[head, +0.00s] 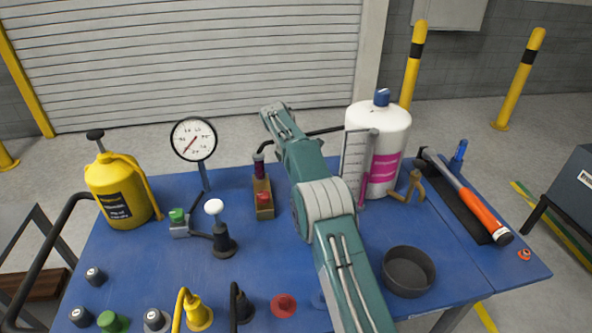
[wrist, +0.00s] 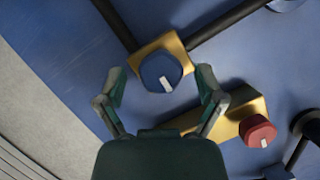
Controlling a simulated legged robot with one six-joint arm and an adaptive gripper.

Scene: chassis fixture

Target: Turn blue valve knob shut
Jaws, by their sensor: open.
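The blue valve knob (wrist: 158,68) sits on a square brass valve body in the wrist view. A white mark on it points toward the bottom of that view, slightly right. My gripper (wrist: 161,73) is open, with one finger left and one right of the knob. Gaps show between the fingers and the knob, and nothing is held. The height of the fingertips over the knob is hard to tell. In the head view my arm covers the area, and I cannot make out the blue knob or the fingers there.
A red knob (wrist: 257,131) on a brass block is close to the right finger; it also shows in the head view (head: 263,198). Dark pipes (wrist: 228,20) meet the blue knob's valve body. A gauge (head: 194,139), white bottle (head: 392,130) and black bowl (head: 409,272) stand on the blue table (head: 150,262).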

